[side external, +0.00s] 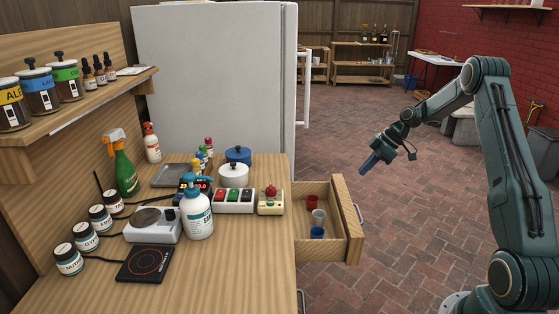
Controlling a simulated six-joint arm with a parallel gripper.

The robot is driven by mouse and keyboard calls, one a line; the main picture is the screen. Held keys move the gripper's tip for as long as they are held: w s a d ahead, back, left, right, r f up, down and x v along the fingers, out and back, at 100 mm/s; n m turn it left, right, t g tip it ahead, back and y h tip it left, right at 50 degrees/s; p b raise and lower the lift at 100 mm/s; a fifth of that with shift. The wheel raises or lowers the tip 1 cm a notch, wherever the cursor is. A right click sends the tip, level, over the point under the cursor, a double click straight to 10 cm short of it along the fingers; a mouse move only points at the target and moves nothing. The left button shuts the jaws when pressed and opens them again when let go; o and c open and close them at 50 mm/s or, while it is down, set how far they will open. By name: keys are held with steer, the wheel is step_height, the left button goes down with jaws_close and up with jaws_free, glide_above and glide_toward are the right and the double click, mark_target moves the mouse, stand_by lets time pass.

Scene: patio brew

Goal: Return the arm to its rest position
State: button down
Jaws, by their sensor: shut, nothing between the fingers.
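My gripper (370,164) hangs in free air to the right of the workbench, at the end of my raised and bent teal arm. Its fingers point down and to the left, above and to the right of the open drawer. It looks shut, with nothing seen in it, and it appears apart from every object. The open drawer (352,222) juts out from the right side of the bench and holds a few small cups in red, white and blue.
The wooden bench (220,285) carries a pump bottle (197,212), a green spray bottle (124,170), a hotplate (147,264), a scale, jars and a power strip. A white fridge (215,80) stands behind it. The brick floor (420,210) around my gripper is clear.

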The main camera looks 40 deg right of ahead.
steer(key=s+a+r+m+h, duration=0.2)
steer(key=s+a+r, duration=0.1)
steer(key=a+r, duration=0.65)
steer(key=s+a+r+m+h, duration=0.1)
steer(key=s+a+r, duration=0.2)
steer(key=a+r, duration=0.65)
steer(key=s+a+m+h, duration=0.1)
steer(key=s+a, duration=0.4)
steer(key=s, duration=0.5)
steer(key=s+a+m, duration=0.3)
steer(key=s+a, duration=0.3)
steer(key=s, duration=0.4)
steer(key=shift+a+m+t+h, duration=0.25)
steer(key=shift+m+t+h, duration=0.15)
